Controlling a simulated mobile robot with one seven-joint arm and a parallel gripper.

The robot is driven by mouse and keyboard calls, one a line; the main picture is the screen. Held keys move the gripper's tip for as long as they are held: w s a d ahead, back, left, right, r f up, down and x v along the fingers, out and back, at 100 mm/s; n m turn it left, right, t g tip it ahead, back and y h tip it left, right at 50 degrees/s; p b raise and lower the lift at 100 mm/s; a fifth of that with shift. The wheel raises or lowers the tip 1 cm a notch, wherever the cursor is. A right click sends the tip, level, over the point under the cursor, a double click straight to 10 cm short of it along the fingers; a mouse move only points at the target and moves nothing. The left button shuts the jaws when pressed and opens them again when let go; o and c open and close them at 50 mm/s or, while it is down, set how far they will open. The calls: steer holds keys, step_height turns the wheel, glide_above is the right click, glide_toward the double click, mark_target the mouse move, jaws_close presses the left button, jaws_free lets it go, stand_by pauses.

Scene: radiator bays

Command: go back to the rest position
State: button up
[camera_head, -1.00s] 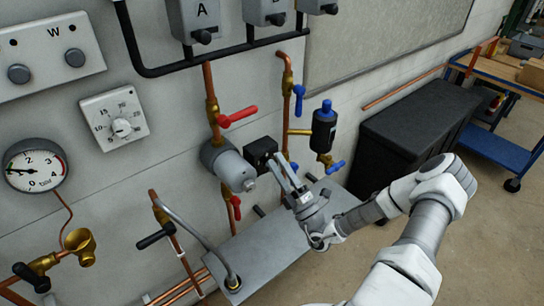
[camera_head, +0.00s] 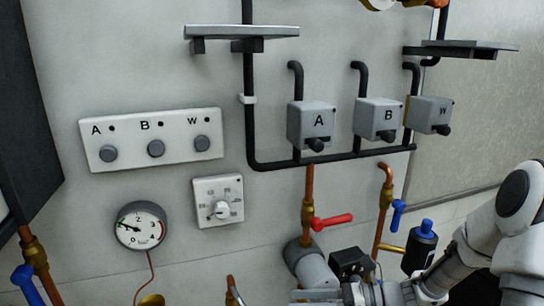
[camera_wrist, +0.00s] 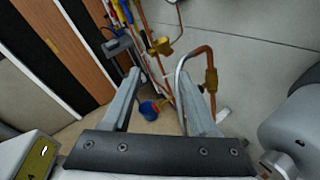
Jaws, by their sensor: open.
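My gripper shows at the bottom edge of the head view (camera_head: 305,295), in front of the lower part of the grey round pump (camera_head: 312,268) and its black box (camera_head: 352,264). Overlap hides whether it touches them. In the wrist view my gripper (camera_wrist: 161,104) has its two grey fingers spread wide, with nothing between them. My white and grey arm comes in from the right of the head view.
A red lever (camera_head: 332,221) and a black cylinder with a blue cap (camera_head: 420,249) stick out near my arm. A gauge (camera_head: 140,226), dial (camera_head: 218,201) and button panel (camera_head: 151,139) are on the wall. Pipes and a blue bucket (camera_wrist: 150,110) lie beyond the fingers.

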steer(key=s+d+r+n+t+h, duration=0.1)
steer(key=s+d+r+n+h, duration=0.2)
steer(key=s+r+n+h, duration=0.4)
steer(key=s+d+r+n+t+h, duration=0.2)
steer(key=s+r+n+h, duration=0.6)
steer(key=n, duration=0.9)
steer(key=shift+s+d+r+h+p, duration=0.15)
steer(key=shift+s+d+h+p, duration=0.4)
steer(key=shift+d, duration=0.5)
steer(key=shift+w, duration=0.15)
steer(key=shift+a+n, duration=0.3)
